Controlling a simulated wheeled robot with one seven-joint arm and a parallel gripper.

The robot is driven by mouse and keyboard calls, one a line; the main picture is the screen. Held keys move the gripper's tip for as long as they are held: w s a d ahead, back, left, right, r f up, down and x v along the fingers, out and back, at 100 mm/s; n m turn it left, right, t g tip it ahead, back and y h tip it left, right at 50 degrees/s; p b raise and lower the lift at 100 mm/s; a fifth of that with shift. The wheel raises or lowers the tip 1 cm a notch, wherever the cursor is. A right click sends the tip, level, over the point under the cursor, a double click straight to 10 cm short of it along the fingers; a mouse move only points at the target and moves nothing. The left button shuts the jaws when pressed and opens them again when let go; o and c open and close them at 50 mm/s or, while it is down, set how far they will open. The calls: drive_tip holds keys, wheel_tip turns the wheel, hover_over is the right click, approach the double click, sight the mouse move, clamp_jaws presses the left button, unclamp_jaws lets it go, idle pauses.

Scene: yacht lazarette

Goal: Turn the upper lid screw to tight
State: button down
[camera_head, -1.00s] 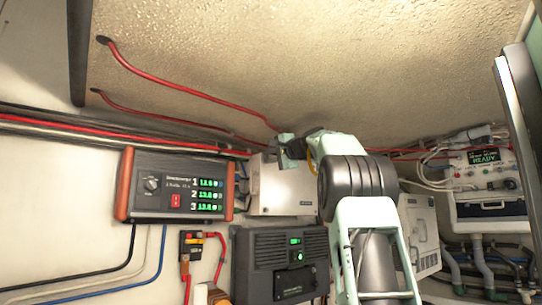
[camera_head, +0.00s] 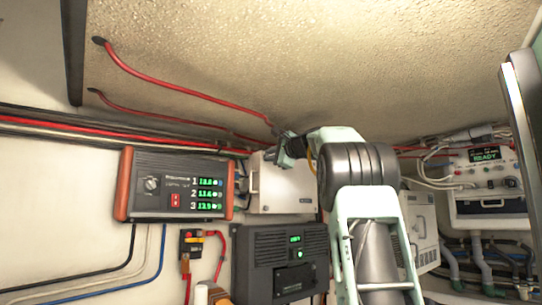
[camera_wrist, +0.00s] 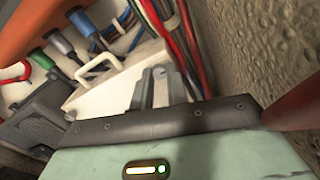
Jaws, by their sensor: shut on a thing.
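A white box (camera_head: 283,190) hangs on the back wall, right of the orange-ended panel. In the wrist view its pale lid (camera_wrist: 105,92) carries a small handle (camera_wrist: 99,64). My gripper (camera_head: 280,154) is at the box's upper edge. In the wrist view its grey fingers (camera_wrist: 153,82) are close together at the lid, beyond the dark palm edge. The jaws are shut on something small. The upper lid screw is hidden behind the fingers, so its angle cannot be seen. A small dark dot (camera_wrist: 70,116), possibly another lid screw, shows near the lid's left edge.
A panel with green readouts (camera_head: 175,185) is left of the box. A dark grey unit (camera_head: 280,265) is below it. Red cables (camera_head: 180,88) run above, close to my gripper. A white device (camera_head: 487,170) stands at the right. Coloured plugs (camera_wrist: 62,43) sit beyond the lid.

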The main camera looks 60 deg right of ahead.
drive_tip(key=c, duration=1.4)
unclamp_jaws()
drive_tip(key=shift+d, duration=0.1)
drive_tip(key=shift+o, duration=0.2)
drive_tip(key=b+v, duration=0.6)
drive_tip(key=v, duration=1.1)
drive_tip(key=shift+s, duration=0.2)
